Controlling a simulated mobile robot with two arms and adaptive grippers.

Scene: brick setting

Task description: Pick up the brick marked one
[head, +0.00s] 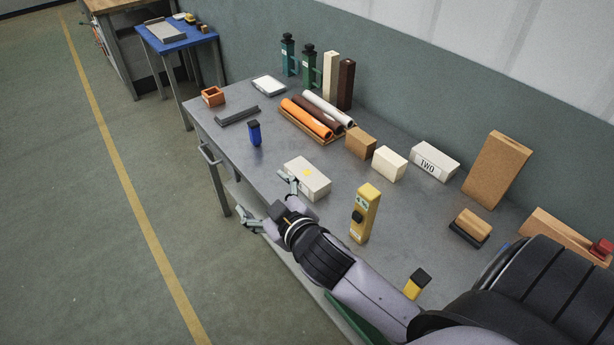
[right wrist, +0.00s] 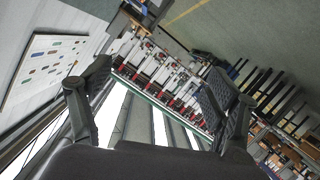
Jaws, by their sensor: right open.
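Another white brick (head: 434,161) towards the back right carries the word TWO. I cannot read a mark ONE on any brick. My right gripper (head: 264,203) is open and empty, just in front of and left of the dotted brick, near the table edge. One finger overlaps the brick's near left side in the picture; contact is unclear. Both fingers show apart in the right wrist view (right wrist: 160,98), with no brick between them. My left gripper is out of view.
The grey table (head: 222,135) also bears a yellow device (head: 365,213) right of the dotted brick, a blue item (head: 254,134), rolls on a rack (head: 308,118), a tan block (head: 360,142) and a cream block (head: 389,163). The floor left of the table is clear.

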